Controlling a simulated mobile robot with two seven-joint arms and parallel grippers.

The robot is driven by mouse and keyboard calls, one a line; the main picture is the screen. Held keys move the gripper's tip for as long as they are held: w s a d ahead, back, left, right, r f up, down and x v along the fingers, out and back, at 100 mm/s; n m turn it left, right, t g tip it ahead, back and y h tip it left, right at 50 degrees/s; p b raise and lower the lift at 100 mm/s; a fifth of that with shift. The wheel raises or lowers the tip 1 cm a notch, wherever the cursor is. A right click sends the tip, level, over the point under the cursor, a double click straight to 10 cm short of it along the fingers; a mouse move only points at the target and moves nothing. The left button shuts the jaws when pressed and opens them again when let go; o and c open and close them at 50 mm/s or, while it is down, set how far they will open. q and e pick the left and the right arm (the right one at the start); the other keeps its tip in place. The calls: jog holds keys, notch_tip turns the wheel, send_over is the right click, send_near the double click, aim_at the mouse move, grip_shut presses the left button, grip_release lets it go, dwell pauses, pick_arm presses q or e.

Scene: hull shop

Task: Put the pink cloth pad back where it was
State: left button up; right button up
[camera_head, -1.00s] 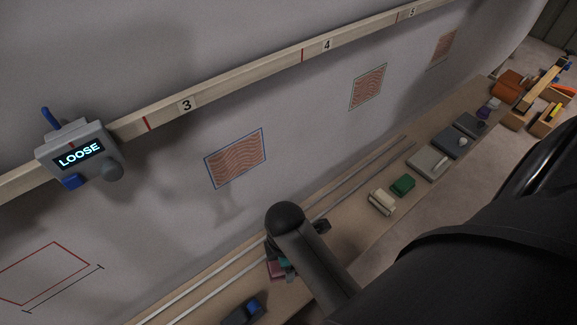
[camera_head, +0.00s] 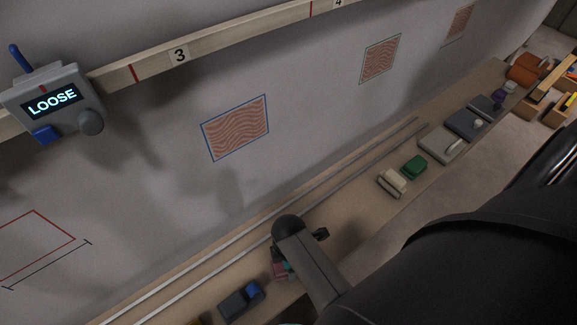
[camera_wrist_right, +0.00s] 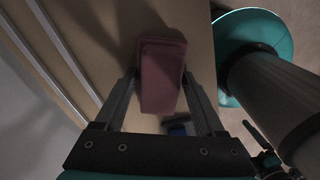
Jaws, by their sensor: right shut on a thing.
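The pink cloth pad (camera_wrist_right: 162,75) fills the space between the two fingers of my right gripper (camera_wrist_right: 160,85) in the right wrist view. The fingers are shut on its sides. In the head view only a small pink part of the pad (camera_head: 278,271) shows below my dark wrist, over the near part of the wooden bench (camera_head: 345,205). I cannot tell whether the pad touches the bench or hangs just above it. My left gripper is not in view.
A dark block with a blue top (camera_head: 242,298) sits just left of the pad. Two rails (camera_head: 235,242) run along the bench. Farther right are a cream block (camera_head: 392,182), a green block (camera_head: 414,166) and grey plates (camera_head: 442,144). A device reading LOOSE (camera_head: 52,102) is on the wall.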

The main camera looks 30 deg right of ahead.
jog(key=o, duration=1.2)
jog(key=shift+o, duration=0.2)
notch_tip(320, 180, up, 12)
jog(key=p, duration=0.5)
jog(key=shift+p, duration=0.35)
